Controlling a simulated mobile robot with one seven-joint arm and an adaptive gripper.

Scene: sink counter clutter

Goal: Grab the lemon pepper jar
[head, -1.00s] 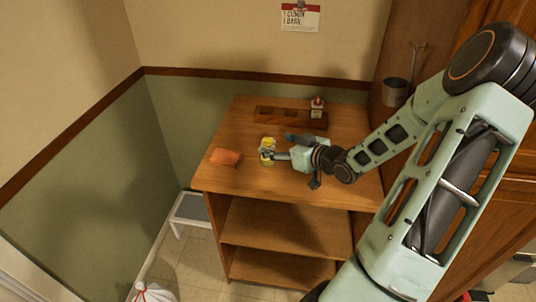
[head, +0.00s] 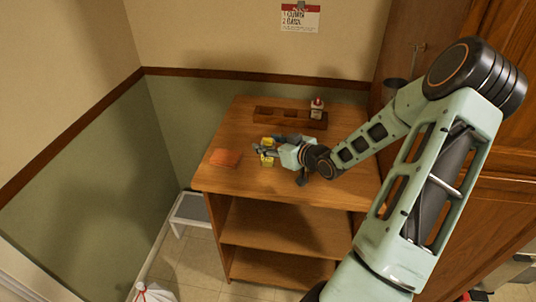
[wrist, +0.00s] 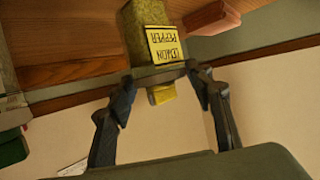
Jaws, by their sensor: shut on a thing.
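The lemon pepper jar (head: 267,161) is yellow and stands out near the front left of the wooden counter top. In the wrist view its yellow label (wrist: 167,43) reads LEMON PEPPER upside down, and its grainy contents show through the side. My gripper (head: 262,151) reaches it from the right, with its fingers across the jar's middle. In the wrist view my gripper (wrist: 162,77) is shut on the jar, one finger on each side. The fingers hide part of the jar. I cannot tell whether its base touches the counter.
An orange packet (head: 225,158) lies just left of the jar. A wooden rack (head: 268,115) stands behind, with a red-topped jar (head: 317,109) at its right end. Open shelves (head: 275,232) are below the counter. A white step stool (head: 188,209) stands at left.

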